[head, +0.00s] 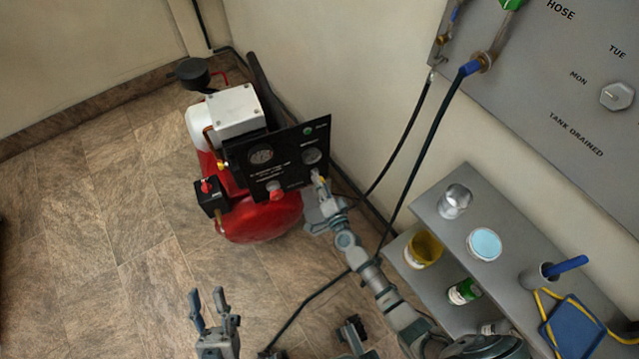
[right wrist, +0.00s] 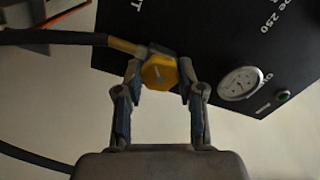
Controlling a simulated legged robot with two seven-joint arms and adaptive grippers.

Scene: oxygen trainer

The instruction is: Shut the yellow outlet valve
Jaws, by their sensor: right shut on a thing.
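The yellow outlet valve (right wrist: 160,72) sits at the edge of the compressor's black panel (right wrist: 205,50), with a hose fitting beside it. In the right wrist view my right gripper (right wrist: 160,80) has its two fingers on either side of the yellow valve and is shut on it. In the head view my right gripper (head: 318,190) reaches the lower right of the black panel (head: 280,158), and a small bit of yellow shows at its tips. My left gripper (head: 209,308) is open and empty over the floor, apart from the compressor.
The red compressor tank (head: 258,220) stands on the tiled floor near the wall. A grey shelf (head: 510,250) with cans and a cup stands at the right. Black hoses (head: 412,185) hang between the wall board (head: 560,60) and the floor. Floor at the left is clear.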

